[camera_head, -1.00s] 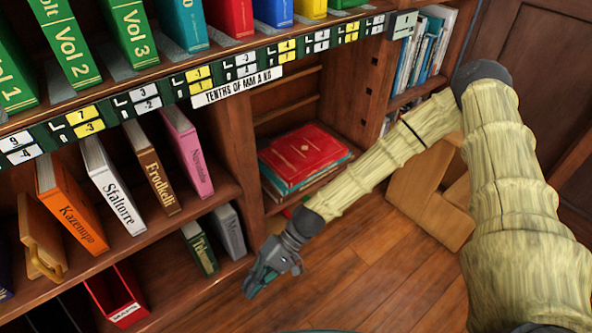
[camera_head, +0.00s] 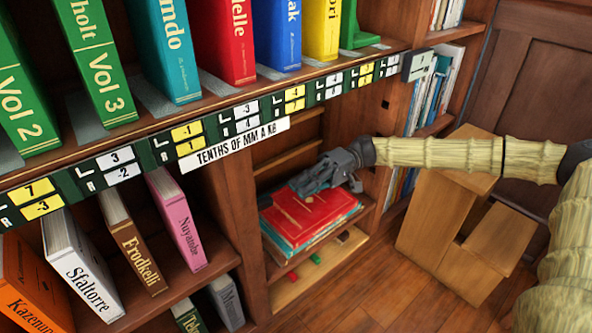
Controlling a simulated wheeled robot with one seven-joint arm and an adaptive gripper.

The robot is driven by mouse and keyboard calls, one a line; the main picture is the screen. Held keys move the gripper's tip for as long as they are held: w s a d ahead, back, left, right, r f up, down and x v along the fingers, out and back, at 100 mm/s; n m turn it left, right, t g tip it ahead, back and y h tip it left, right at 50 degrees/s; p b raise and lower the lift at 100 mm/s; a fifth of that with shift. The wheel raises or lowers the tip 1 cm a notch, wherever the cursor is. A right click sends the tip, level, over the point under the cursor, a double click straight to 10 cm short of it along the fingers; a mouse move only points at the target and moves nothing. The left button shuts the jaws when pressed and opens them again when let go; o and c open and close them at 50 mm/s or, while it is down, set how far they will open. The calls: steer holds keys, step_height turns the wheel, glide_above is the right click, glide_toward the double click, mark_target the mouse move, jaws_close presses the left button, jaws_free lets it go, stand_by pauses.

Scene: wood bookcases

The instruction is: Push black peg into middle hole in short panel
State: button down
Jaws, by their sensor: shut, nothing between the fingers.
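My gripper (camera_head: 302,186) is shut and empty. It points left, above the stack with the red book on top, in front of the middle compartment. The upright wood panel (camera_head: 366,118) on that compartment's right side shows one dark square spot (camera_head: 386,104) just above my wrist. I cannot tell if that spot is an open hole or a peg. The rest of the panel's lower part is hidden behind my gripper and arm. I cannot make out a black peg for certain.
A red book (camera_head: 310,208) tops a stack in the compartment. Below is a light board (camera_head: 318,281) with small red and green pieces. A wooden step stool (camera_head: 445,215) stands on the right. Numbered labels (camera_head: 245,118) line the shelf edge above. Open floor lies in front.

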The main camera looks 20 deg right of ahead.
mark_target(271, 200)
steer(key=x, duration=0.3)
steer(key=b+x, duration=0.1)
steer(key=x, duration=0.1)
steer(key=shift+w+a+r, duration=0.15)
steer(key=shift+w+a, duration=0.15)
steer(key=shift+a, duration=0.1)
steer(key=shift+x, duration=1)
stand_by(0.9)
steer(key=shift+p+v, duration=0.85)
steer(key=shift+v, duration=0.65)
step_height(271, 200, up, 10)
